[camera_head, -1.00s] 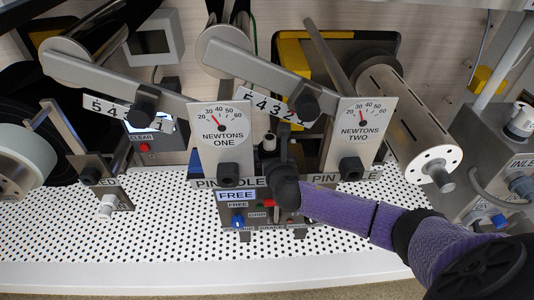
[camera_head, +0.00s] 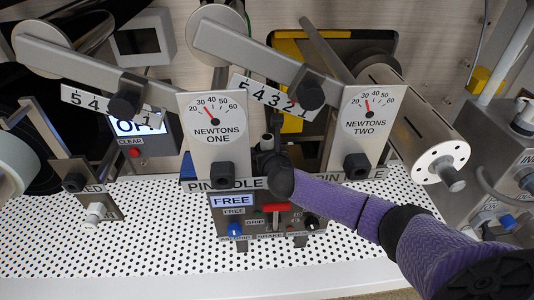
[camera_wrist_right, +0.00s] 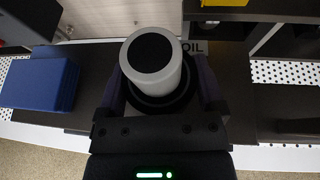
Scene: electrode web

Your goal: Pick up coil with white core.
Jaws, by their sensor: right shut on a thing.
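The coil with the white core shows in the right wrist view: a pale cylindrical core (camera_wrist_right: 152,75) with a dark round end, and a black coil ring (camera_wrist_right: 178,104) around its lower part. My right gripper (camera_wrist_right: 160,95) has one finger on each side of the coil and is shut on it. In the head view the right gripper (camera_head: 270,160) is between the two dial panels, and only a little of the pale core (camera_head: 267,141) shows above it. I cannot tell whether the coil is clear of the surface under it. My left gripper is not in view.
The NEWTONS ONE panel (camera_head: 214,145) and NEWTONS TWO panel (camera_head: 366,135) stand close on either side. A control box marked FREE (camera_head: 234,201) is in front and below. A blue block (camera_wrist_right: 40,84) lies left in the wrist view. The perforated white deck (camera_head: 150,250) is mostly bare in front.

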